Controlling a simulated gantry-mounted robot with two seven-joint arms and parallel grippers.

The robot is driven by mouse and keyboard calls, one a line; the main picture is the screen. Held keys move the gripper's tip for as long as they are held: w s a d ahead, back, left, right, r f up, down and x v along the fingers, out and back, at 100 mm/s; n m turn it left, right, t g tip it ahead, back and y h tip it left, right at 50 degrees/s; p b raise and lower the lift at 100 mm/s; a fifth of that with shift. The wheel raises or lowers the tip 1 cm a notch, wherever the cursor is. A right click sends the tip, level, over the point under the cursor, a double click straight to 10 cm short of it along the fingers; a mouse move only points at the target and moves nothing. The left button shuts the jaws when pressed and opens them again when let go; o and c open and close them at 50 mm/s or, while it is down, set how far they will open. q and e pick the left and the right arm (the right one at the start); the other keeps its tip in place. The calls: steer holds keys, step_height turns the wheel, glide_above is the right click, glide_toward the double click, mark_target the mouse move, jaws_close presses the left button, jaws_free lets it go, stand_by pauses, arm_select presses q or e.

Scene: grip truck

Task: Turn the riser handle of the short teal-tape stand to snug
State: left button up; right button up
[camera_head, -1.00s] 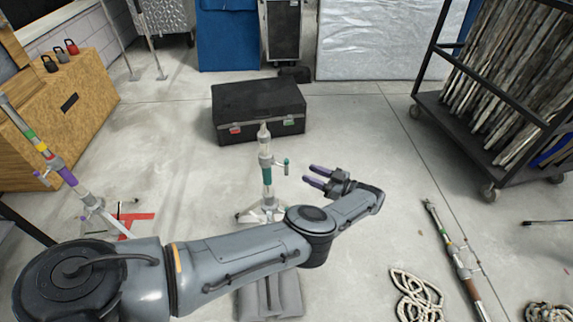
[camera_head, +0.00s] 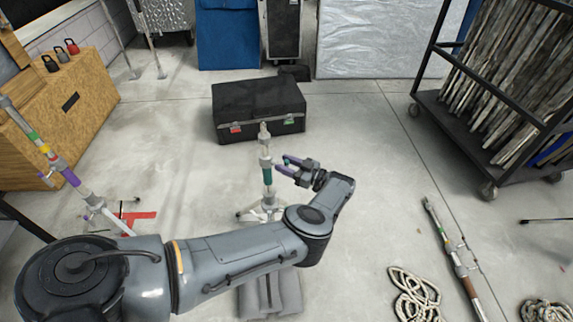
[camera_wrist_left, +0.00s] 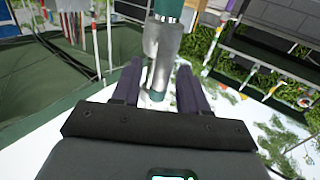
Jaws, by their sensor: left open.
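The short teal-tape stand (camera_head: 267,175) stands upright on the floor in the middle of the head view, its silver legs low down. Its teal-tipped riser handle sticks out to the right of the collar, and the gripper's fingers partly cover it. My left gripper (camera_head: 284,165) is open, with its purple fingers around or right beside the handle. In the left wrist view, the silver collar and the teal-ended handle (camera_wrist_left: 155,95) lie between the two open fingers. Contact cannot be told. My right gripper is not in view.
A black case (camera_head: 258,108) lies behind the stand. A grey sandbag (camera_head: 270,295) lies in front, partly under my arm. A purple-tape stand (camera_head: 72,180) is at left. Ropes (camera_head: 415,290) and a lying stand (camera_head: 450,240) are at right. A wheeled rack (camera_head: 490,150) stands far right.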

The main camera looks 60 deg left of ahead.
arm_select(q)
jaws_close()
steer(key=shift+n, duration=0.4)
steer(key=n, duration=0.1)
steer(key=n+b, duration=0.1)
steer(key=n, duration=0.1)
steer(key=shift+s+d+f+n+b, duration=0.15)
steer(key=shift+s+d+n+b, duration=0.05)
steer(key=shift+s+n+b, duration=0.1)
steer(key=shift+s+d+f+n+b, duration=0.2)
steer(key=shift+n+b, duration=0.45)
steer(key=shift+n, duration=1.5)
steer(key=shift+s+a+f+n+b, duration=0.1)
steer(key=shift+f+n+b, duration=0.4)
steer(key=shift+n, duration=1.7)
steer(key=shift+s+d+f+n+b, duration=0.15)
steer(key=shift+n+b, duration=0.65)
steer(key=shift+n, duration=1.35)
